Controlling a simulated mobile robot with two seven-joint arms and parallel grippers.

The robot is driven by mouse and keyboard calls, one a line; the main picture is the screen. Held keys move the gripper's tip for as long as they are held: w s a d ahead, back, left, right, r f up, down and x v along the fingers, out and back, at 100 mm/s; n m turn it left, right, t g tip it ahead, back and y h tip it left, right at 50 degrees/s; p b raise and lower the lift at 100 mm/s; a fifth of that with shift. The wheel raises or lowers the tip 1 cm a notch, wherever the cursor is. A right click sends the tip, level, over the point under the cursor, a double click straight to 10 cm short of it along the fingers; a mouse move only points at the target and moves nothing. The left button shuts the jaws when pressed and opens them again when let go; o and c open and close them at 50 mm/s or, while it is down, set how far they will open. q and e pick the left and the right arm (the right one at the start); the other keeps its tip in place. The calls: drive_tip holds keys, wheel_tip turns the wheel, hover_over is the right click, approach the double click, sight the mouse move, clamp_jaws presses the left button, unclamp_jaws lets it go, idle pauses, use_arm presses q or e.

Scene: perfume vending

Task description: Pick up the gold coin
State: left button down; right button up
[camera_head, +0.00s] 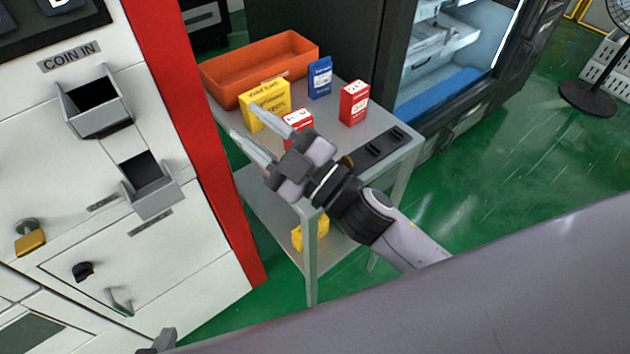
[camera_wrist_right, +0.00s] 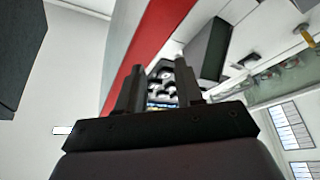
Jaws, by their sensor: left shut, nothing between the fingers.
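A small gold-brown rounded edge (camera_head: 347,162) shows on the grey cart (camera_head: 400,148), just behind my right gripper's wrist. It may be the gold coin, but most of it is hidden. My right gripper (camera_head: 262,132) is open and empty, its fingers pointing up-left above the cart's near left part, in front of the yellow box. Its two spread fingers also show in the right wrist view (camera_wrist_right: 160,92). A small grey part of my left gripper (camera_head: 162,341) shows at the bottom left edge; it is shut and empty.
The cart carries an orange bin (camera_head: 230,85), a yellow box (camera_head: 268,95), a blue box (camera_head: 320,77) and red boxes (camera_head: 354,103). A white machine (camera_head: 60,160) marked COIN IN, with a red edge (camera_head: 195,130), stands left. An open fridge (camera_head: 445,50) stands behind.

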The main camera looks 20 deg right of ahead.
drive_tip(key=s+a+r+n+g+y, duration=0.4)
drive_tip(key=a+n+g+y, duration=0.4)
drive_tip(key=n, duration=0.4)
drive_tip(key=s+a+f+n+g+h, duration=0.2)
drive_tip(key=s+f+n+g+h, duration=0.3)
drive_tip(key=n+g, duration=0.65)
drive_tip(key=w+d+f+n+h, duration=0.2)
drive_tip(key=w+d+f+h, duration=0.3)
drive_tip(key=d+f+h, duration=0.35)
drive_tip(key=w+d+h, duration=0.2)
drive_tip(key=d, duration=0.1)
drive_tip(key=w+d+m+t+h, duration=0.1)
drive_tip(key=w+d+h, duration=0.1)
drive_tip(key=d+h, duration=0.1)
drive_tip(key=w+d+t+h, duration=0.1)
drive_tip(key=w+d+h, duration=0.1)
drive_tip(key=d, duration=0.3)
drive_tip(key=shift+d+r+h, duration=0.2)
drive_tip(key=shift+r+h, duration=0.1)
drive_tip(key=shift+h, duration=0.15)
wheel_tip(320, 180, down, 7)
drive_tip(key=shift+w+a+r+p, duration=0.1)
drive_tip(key=shift+w+p, duration=0.05)
drive_tip(key=shift+p, duration=0.4)
clamp_jaws()
